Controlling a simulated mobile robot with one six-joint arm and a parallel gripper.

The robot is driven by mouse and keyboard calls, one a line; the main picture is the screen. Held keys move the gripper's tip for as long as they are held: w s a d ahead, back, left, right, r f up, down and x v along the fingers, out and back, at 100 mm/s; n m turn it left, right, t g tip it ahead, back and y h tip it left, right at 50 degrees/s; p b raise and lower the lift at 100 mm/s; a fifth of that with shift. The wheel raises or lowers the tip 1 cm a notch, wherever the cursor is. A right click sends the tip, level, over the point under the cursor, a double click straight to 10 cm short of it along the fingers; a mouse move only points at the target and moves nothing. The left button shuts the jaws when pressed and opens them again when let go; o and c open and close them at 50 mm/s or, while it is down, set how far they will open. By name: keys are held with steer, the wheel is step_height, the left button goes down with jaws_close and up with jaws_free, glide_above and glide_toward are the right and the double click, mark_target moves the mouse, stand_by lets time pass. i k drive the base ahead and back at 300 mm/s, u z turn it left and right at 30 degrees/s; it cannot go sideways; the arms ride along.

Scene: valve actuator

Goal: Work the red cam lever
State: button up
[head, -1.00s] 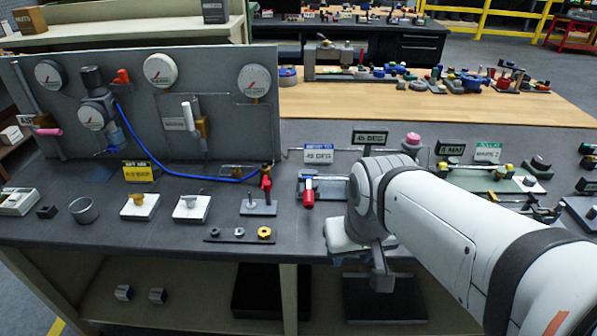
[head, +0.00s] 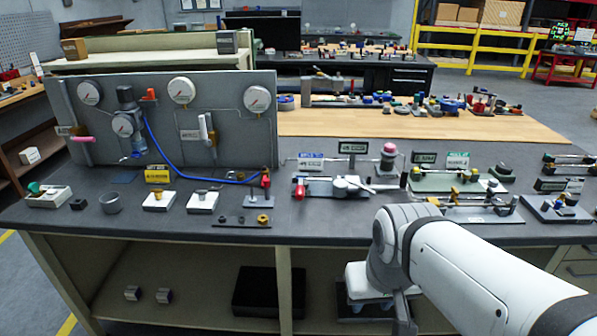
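I cannot tell which one is the cam lever; both are small. My arm comes in from the lower right. My gripper (head: 378,283) is at the front of the bench, below and right of both red parts and apart from them. Its fingers are not clear, so its opening cannot be told.
A grey gauge panel (head: 215,127) with a blue hose stands at the back left. A strip with nuts (head: 241,221) and several small blocks line the left front. More fixtures (head: 490,207) stand on the right. The front strip of the dark benchtop (head: 310,229) is clear.

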mark_target(302, 189)
steer(key=z, duration=0.15)
steer(key=i, duration=1)
steer(key=u, duration=0.05)
